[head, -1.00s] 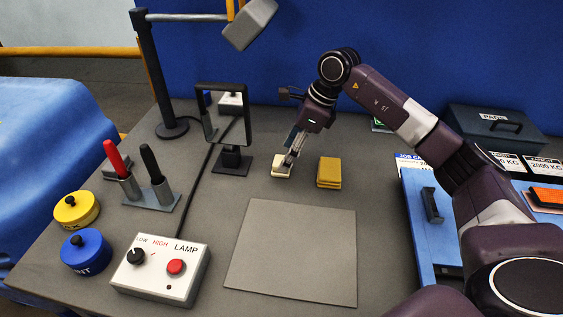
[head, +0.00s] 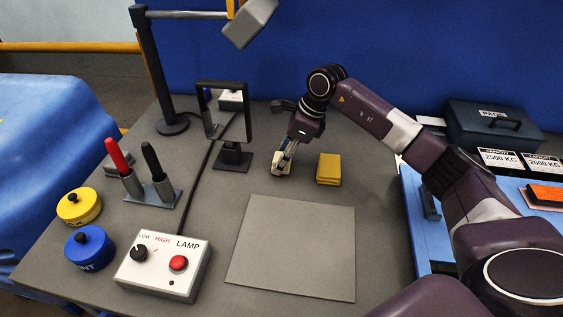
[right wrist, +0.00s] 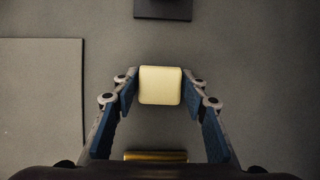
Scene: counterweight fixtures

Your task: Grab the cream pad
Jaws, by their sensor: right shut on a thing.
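The cream pad (right wrist: 160,85) is a small pale block with rounded corners, held between the two blue-lined fingers of my right gripper (head: 284,164) in the right wrist view. In the head view the cream pad (head: 279,170) shows only partly, with the fingers covering some of it. It is at or just above the grey table; I cannot tell if it is clear of the surface. My left gripper is not in view.
A yellow pad stack (head: 329,168) is close to the right of the gripper. A framed mirror-like stand (head: 232,160) is to the left. A flat grey plate (head: 292,248) lies in front. A lamp box (head: 160,268) stands front left.

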